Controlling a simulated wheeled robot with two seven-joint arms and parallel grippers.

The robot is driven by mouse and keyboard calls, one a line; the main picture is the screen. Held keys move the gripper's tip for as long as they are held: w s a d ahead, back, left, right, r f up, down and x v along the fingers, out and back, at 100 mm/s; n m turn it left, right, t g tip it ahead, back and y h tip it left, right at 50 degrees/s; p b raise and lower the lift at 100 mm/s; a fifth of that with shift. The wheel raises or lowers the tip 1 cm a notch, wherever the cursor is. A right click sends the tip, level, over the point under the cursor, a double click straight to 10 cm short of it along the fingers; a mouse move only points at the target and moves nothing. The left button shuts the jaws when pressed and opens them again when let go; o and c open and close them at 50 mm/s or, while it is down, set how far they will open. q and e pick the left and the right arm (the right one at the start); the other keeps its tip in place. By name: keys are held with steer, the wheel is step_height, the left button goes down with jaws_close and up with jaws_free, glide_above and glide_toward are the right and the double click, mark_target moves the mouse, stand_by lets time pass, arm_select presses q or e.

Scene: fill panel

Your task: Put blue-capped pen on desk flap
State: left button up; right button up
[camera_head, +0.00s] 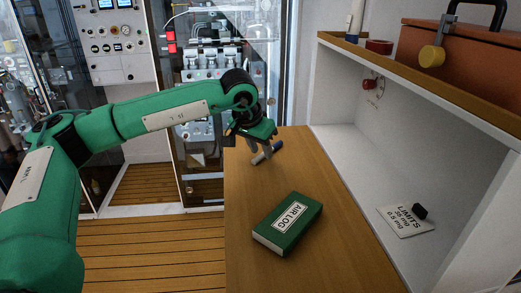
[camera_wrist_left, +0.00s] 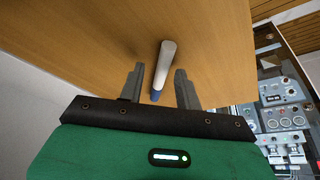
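The blue-capped pen (camera_head: 268,153) is at the far end of the wooden desk flap (camera_head: 250,200). In the left wrist view the pen (camera_wrist_left: 164,65) has a pale body, with its blue end towards my gripper. My left gripper (camera_head: 266,150) is over the flap's far end. In the wrist view its two fingers (camera_wrist_left: 158,88) stand apart, one on each side of the pen's blue end, with a gap showing on both sides. The pen appears to lie on the wood, though its contact is partly hidden. My right gripper is not in view.
A green AIRLOG book (camera_head: 288,223) lies on the flap nearer me. To the right is a white cubby with a LIMITS card (camera_head: 406,220) and a small black object. A brown case (camera_head: 462,60) sits on the shelf above.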

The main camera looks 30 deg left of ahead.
arm_select(q)
steer(key=b+v, duration=0.2)
steer(key=v, duration=0.9)
steer(key=shift+r+b, duration=0.2)
steer(key=shift+b, duration=0.2)
